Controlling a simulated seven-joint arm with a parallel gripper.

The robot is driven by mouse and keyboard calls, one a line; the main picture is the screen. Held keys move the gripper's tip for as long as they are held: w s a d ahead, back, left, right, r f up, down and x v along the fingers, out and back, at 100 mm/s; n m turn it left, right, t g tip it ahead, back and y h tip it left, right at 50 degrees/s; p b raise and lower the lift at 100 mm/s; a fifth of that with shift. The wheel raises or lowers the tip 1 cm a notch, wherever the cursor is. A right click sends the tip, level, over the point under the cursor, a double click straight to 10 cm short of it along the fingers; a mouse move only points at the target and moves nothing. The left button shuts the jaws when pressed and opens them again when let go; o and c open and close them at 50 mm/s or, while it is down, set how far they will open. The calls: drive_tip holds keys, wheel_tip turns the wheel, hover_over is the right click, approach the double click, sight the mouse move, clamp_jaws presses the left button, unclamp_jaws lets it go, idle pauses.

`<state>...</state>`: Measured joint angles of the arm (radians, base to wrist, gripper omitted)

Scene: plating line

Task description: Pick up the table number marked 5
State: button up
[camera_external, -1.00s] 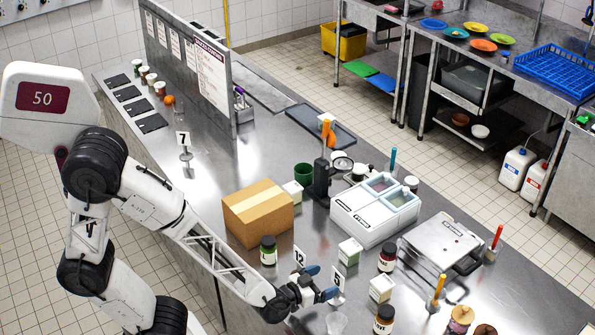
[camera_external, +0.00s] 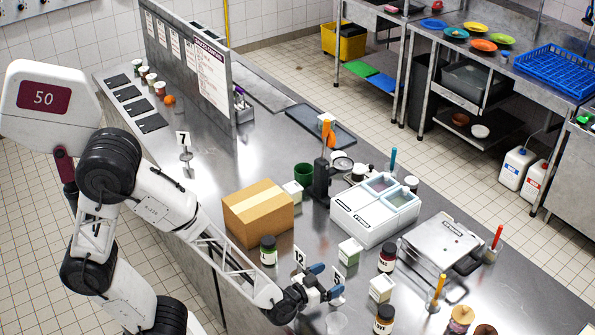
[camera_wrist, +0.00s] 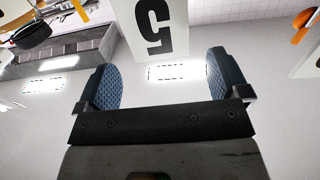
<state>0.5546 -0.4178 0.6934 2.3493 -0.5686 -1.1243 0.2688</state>
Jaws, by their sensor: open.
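The table number marked 5 (camera_external: 338,280) is a small white card with a black digit, standing on the steel counter near the front. In the wrist view its card (camera_wrist: 156,28) shows at the top centre, ahead of the fingers and between their lines. My gripper (camera_external: 327,281) is open, with blue fingertips spread close to the card. In the wrist view my gripper (camera_wrist: 163,78) has nothing between its two blue pads but bare counter. The base of the number stand is hidden from me.
Table number 12 (camera_external: 300,257) stands just behind my gripper. A dark jar with a green label (camera_external: 268,252), a cardboard box (camera_external: 258,212), a white-green carton (camera_external: 350,252) and a clear cup (camera_external: 337,323) are close by. Table number 7 (camera_external: 183,140) stands farther left.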

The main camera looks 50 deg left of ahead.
sight(338, 273)
drive_tip(key=shift+w, duration=0.25)
drive_tip(key=shift+w, duration=0.1)
drive_tip(key=shift+w+d, duration=0.1)
drive_tip(key=shift+w, duration=2.4)
drive_tip(key=c, duration=1.4)
drive_tip(key=shift+r, duration=0.1)
